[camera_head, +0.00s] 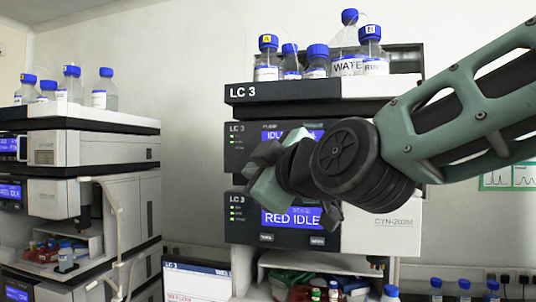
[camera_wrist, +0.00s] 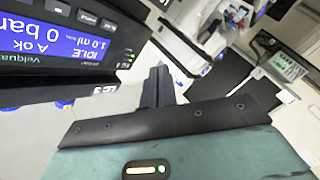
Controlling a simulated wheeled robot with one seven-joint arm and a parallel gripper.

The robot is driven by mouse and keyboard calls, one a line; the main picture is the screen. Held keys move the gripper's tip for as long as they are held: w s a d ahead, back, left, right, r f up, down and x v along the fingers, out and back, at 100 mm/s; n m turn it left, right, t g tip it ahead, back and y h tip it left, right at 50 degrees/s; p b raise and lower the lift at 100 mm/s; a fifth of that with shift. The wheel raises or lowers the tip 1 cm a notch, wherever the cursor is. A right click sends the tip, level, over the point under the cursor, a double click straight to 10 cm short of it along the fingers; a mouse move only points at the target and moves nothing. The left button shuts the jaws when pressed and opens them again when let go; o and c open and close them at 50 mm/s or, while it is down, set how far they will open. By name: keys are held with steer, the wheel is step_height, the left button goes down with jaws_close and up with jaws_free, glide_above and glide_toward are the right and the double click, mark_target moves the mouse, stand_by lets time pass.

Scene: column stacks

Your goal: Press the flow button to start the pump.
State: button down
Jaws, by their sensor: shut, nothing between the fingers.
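The pump module (camera_head: 238,149) is the second unit of the LC 3 stack, and its blue screen reads IDLE. In the wrist view the pump's screen (camera_wrist: 52,40) appears upside down at upper left, showing IDLE and 0 bar. A row of small dark buttons (camera_wrist: 88,18) lies along the panel beside that screen; I cannot read which is the flow button. In the head view my arm hides the lower right of the pump panel. My gripper (camera_head: 258,160) is shut and empty, in front of the stack. Its fingers (camera_wrist: 159,84) point past the panel's side, apart from the buttons.
Below the pump is a unit whose screen (camera_head: 290,217) reads RED IDLE. Blue-capped bottles (camera_head: 317,62) stand on the stack's top tray (camera_head: 300,92). Another stack (camera_head: 93,145) stands at left. Vials and bottles (camera_head: 333,290) sit low in an open bay.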

steer(key=shift+r, duration=0.25)
steer(key=shift+w, duration=0.1)
steer(key=w+d+b, duration=0.2)
steer(key=w+b, duration=0.2)
steer(key=w, duration=0.4)
steer(key=shift+w+d, duration=0.15)
steer(key=shift+w, duration=0.1)
stand_by(2.0)
steer(key=shift+w+d+b, duration=0.1)
steer(key=shift+w+b, duration=0.25)
steer(key=shift+b, duration=0.1)
